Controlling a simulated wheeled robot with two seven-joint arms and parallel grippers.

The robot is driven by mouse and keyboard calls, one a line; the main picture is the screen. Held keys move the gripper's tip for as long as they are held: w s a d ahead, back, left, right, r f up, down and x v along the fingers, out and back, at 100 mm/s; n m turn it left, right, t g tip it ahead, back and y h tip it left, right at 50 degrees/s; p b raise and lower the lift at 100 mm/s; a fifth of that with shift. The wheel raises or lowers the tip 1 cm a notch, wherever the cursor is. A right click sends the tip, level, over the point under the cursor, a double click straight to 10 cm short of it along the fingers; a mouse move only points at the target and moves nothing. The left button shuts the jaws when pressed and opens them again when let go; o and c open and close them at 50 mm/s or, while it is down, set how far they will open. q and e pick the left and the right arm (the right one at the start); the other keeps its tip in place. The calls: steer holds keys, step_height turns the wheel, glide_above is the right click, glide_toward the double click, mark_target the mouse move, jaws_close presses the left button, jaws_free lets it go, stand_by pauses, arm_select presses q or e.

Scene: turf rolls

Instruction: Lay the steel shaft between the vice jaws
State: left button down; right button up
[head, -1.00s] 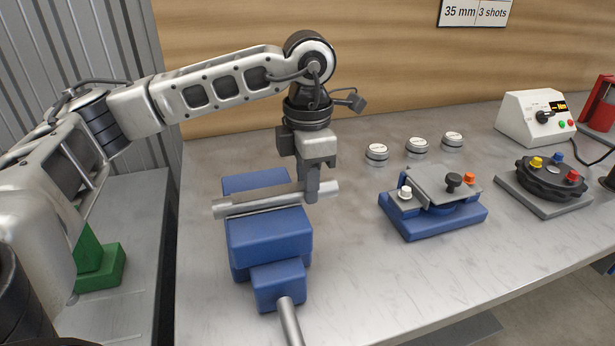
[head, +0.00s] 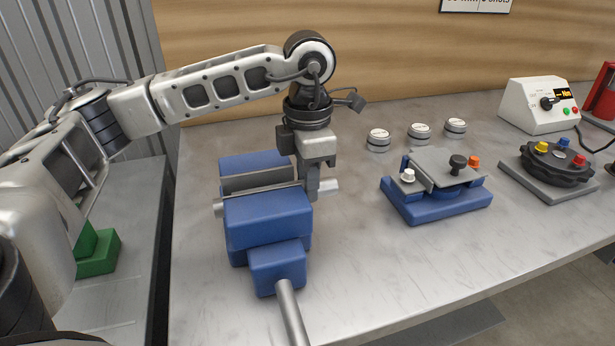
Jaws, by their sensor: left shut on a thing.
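The blue vice (head: 268,222) stands on the bench with its grey jaw faces (head: 258,180) apart. The steel shaft (head: 329,187) lies crosswise in the gap between the jaws. Its left end (head: 218,208) and right end stick out past the vice; the middle is mostly hidden behind the front jaw. My left gripper (head: 312,192) points down just right of the vice and is shut on the shaft near its right end. I cannot tell whether the shaft touches the bottom of the gap. My right gripper is not in view.
A blue fixture with a grey plate (head: 440,168) stands right of the vice. Several round grey pieces (head: 378,139) sit behind it. A black dial with coloured knobs (head: 557,165) and a white control box (head: 538,106) are farther right. A green block (head: 98,255) is at left.

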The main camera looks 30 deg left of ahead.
arm_select(q)
steer(key=c, duration=1.1)
jaws_free()
steer(key=shift+r, duration=0.1)
steer(key=shift+o, duration=0.2)
step_height(320, 180, up, 16)
steer(key=p, duration=0.2)
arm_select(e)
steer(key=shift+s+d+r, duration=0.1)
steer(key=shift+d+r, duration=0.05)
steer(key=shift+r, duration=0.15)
